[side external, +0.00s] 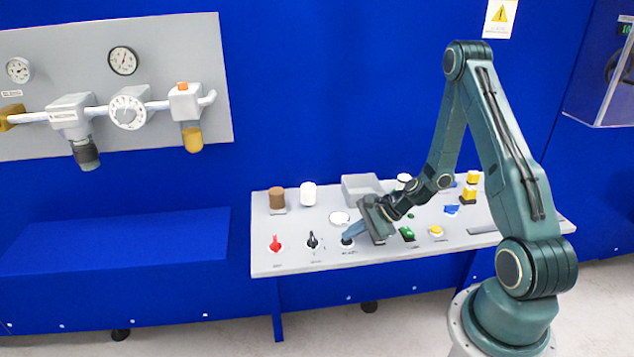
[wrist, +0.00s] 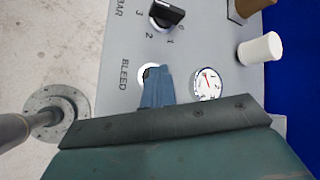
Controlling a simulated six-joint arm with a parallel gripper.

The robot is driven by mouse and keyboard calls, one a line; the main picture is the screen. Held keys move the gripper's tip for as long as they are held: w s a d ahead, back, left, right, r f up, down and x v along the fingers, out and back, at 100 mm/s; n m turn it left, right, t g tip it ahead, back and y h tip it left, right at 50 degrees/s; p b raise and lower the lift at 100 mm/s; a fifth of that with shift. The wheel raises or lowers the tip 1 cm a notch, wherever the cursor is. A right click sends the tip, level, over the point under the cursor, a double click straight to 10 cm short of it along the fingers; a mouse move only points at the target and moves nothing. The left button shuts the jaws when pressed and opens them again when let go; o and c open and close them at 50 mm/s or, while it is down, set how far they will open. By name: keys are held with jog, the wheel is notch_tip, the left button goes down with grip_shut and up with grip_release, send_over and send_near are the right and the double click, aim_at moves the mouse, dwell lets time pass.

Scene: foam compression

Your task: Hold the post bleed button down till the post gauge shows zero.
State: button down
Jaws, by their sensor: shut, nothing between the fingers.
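My gripper (side external: 352,232) is shut and empty, with its blue-grey fingers pointing down at the bleed button (side external: 347,244) on the grey console. In the wrist view the fingertips (wrist: 156,76) cover most of the button, and its white ring (wrist: 142,77) shows beside the word BLEED. I cannot tell whether the button is pressed down. The post gauge (side external: 339,218) is a white dial just behind the button. It also shows in the wrist view (wrist: 207,85) beside the fingers, with a red needle that looks off the dial's numbers; the exact reading is too small to tell.
A black selector knob (side external: 313,241) and a red knob (side external: 276,243) stand left of the button. A green button (side external: 407,234) and a yellow button (side external: 436,231) lie right. Brown (side external: 277,198) and white (side external: 308,194) cylinders and a grey tray (side external: 362,183) stand behind.

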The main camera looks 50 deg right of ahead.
aim_at(351, 241)
jog(key=shift+r, duration=0.75)
jog(key=shift+r, duration=0.1)
jog(key=shift+r, duration=2.45)
jog(key=shift+a+r, duration=0.1)
